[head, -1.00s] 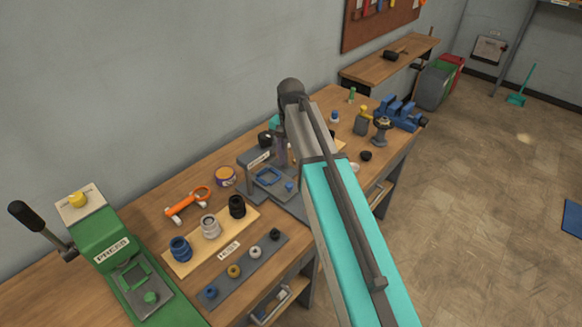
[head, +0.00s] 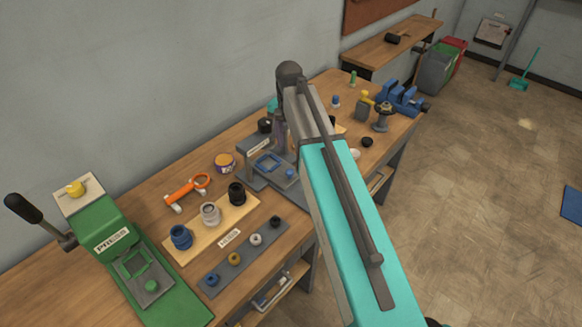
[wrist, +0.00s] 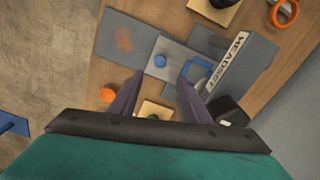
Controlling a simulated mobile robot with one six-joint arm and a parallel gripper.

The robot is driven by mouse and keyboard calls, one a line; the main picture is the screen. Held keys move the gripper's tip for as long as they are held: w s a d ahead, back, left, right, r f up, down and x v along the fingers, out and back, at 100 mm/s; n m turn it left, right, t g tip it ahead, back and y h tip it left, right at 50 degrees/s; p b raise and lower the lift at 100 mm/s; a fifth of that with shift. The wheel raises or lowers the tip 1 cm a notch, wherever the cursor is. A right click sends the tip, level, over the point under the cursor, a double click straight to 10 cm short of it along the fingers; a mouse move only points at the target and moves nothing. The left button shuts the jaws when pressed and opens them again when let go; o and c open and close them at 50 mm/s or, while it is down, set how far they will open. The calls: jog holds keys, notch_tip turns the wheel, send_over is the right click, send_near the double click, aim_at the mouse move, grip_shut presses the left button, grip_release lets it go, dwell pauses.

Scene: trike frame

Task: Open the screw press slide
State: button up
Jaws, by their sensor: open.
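A green press (head: 100,222) marked PRESS, with a black lever and a yellow knob on top, stands at the left in the head view. Its grey slide (head: 146,276) with a green knob (head: 152,286) lies at its front base. A grey fixture (head: 250,152) with a HEADSET label stands mid-bench. Its grey plate carries a blue frame and a blue knob (wrist: 160,60). My gripper (wrist: 158,92) is open and empty above the bench beside this fixture, its purple fingers apart. My arm hides much of the gripper in the head view. The green press is not in the wrist view.
An orange tool (head: 187,190), an orange-topped tin (head: 225,162), a wooden HUBS board (head: 200,243) and a grey strip (head: 237,264) with small rings lie between the press and the fixture. A blue vise (head: 403,98) stands at the far bench end. Open floor lies right.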

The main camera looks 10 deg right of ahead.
aim_at(290, 171)
jog(key=shift+f+b, duration=3.25)
jog(key=shift+f, duration=2.6)
jog(key=shift+c, duration=0.3)
grip_shut()
